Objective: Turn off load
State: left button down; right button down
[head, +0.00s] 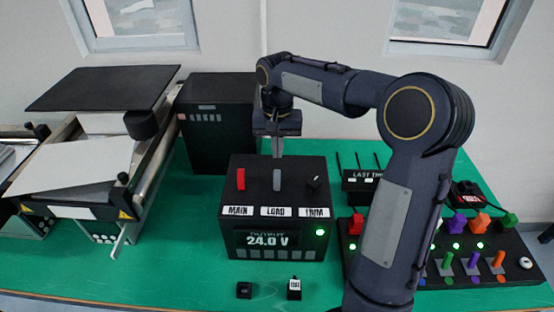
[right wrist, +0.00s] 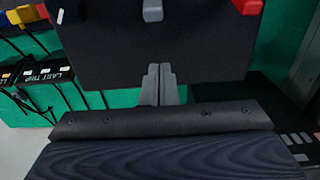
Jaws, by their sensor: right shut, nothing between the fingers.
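The black power box (head: 276,212) stands on the green table, with a lit display reading 24.0 V and a green light. On its top are a red MAIN switch (head: 241,179), a grey LOAD switch (head: 277,180) and a black TRIM knob (head: 314,184). My right gripper (head: 277,153) is shut and empty, pointing down at the far edge of the box, behind the LOAD switch. In the right wrist view the closed fingers (right wrist: 158,84) are apart from the grey LOAD switch (right wrist: 152,10); the red MAIN switch (right wrist: 247,6) is at the right. My left gripper is out of view.
A tall black case (head: 218,125) stands behind left of the box. A panel with coloured switches and green lights (head: 480,262) is at the right, partly behind my arm. Two small black pieces (head: 244,290) lie in front.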

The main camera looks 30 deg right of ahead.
aim_at(277, 180)
notch_tip(277, 180, down, 2)
jog(key=s, duration=0.1)
jog(key=s+a+r+p, duration=0.1)
jog(key=shift+s+a, duration=0.3)
jog(key=shift+s, duration=0.05)
jog(key=shift+s+a, duration=0.2)
jog(key=shift+s, duration=0.05)
